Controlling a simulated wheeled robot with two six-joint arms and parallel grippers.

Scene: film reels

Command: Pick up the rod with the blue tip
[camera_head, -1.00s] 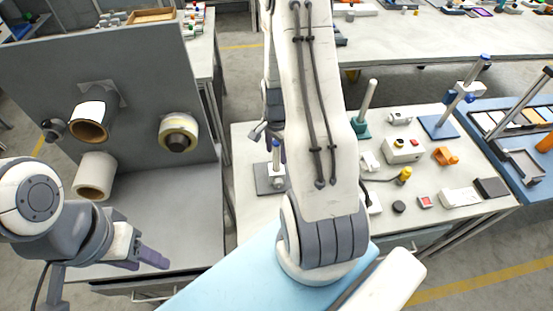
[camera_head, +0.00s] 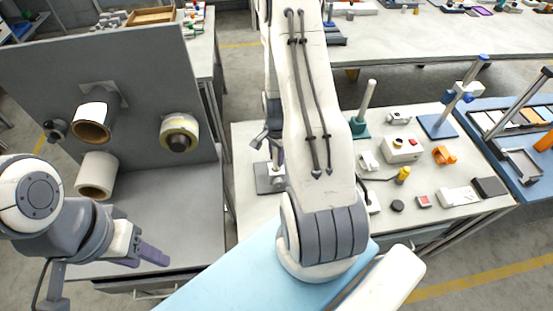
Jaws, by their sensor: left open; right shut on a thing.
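A thin upright rod (camera_head: 279,158) stands at a small grey base plate (camera_head: 266,186) on the white table, left of my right arm. Its blue upper part is mostly hidden by my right gripper and arm. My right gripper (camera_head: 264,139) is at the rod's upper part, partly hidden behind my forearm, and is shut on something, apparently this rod. I cannot tell whether the rod is clear of its plate. My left gripper (camera_head: 148,252) is open and empty over the front of the grey bench.
The grey panel (camera_head: 140,60) at left carries rolls (camera_head: 180,135) on pegs; another roll (camera_head: 97,175) rests below. The white table holds a teal-based rod (camera_head: 365,100), a button box (camera_head: 402,149) and several small parts. A blue-based rod stand (camera_head: 462,97) stands at right.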

